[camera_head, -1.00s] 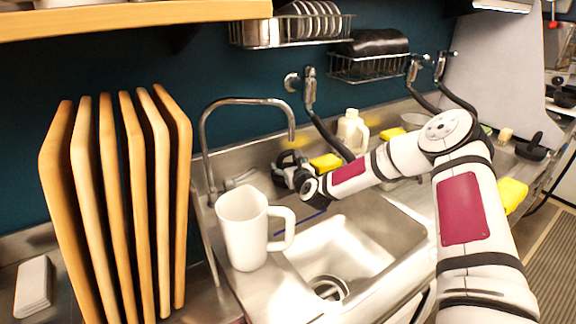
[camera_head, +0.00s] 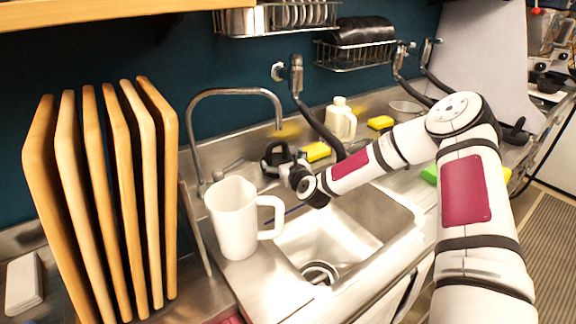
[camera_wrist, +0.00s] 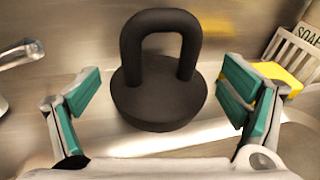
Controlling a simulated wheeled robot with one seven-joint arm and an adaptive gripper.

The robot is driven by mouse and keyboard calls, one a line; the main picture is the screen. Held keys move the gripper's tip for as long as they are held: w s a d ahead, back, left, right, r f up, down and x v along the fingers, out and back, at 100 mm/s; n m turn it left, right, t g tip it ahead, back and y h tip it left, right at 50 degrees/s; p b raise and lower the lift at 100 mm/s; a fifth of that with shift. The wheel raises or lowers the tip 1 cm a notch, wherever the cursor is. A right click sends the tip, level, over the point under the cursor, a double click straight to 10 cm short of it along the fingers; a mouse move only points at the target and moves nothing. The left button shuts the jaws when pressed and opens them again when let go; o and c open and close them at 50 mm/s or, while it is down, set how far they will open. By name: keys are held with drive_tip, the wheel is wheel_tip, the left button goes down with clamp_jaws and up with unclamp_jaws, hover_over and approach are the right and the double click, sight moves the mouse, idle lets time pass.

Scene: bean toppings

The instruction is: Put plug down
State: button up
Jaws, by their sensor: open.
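The black plug (camera_wrist: 158,95), a round base with an arched handle, stands upright on the steel counter in the wrist view. In the head view the plug (camera_head: 277,152) is at the back of the sink, beside the faucet. My gripper (camera_wrist: 160,95) is open, with its teal finger pads apart on either side of the plug and a gap showing at each side. In the head view my gripper (camera_head: 283,166) is by the plug, and its fingers are hard to make out there.
The sink basin (camera_head: 385,209) lies in front of my gripper. A yellow sponge (camera_head: 316,151) and a white jug (camera_head: 341,120) are to the right. Wooden boards (camera_head: 108,190) stand far left.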

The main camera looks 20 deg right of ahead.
drive_tip(key=s+a+r+n+g+y, duration=0.25)
drive_tip(key=s+a+n, duration=0.25)
drive_tip(key=s+n, duration=0.5)
drive_tip(key=s+d+r+n+g+h, duration=0.1)
drive_tip(key=s+r+n+g+h, duration=0.15)
drive_tip(key=s+r+n, duration=0.75)
drive_tip(key=s+d+r+n+g+h, duration=0.15)
drive_tip(key=s+r+n+g, duration=0.25)
drive_tip(key=s+r+n, duration=0.55)
drive_tip(key=s+r+n+g, duration=0.1)
drive_tip(key=s+n, duration=0.4)
drive_tip(key=s, duration=1.5)
drive_tip(key=shift+s+a+r+g, duration=0.2)
drive_tip(key=shift+a+g, duration=0.1)
drive_tip(key=shift+g, duration=0.1)
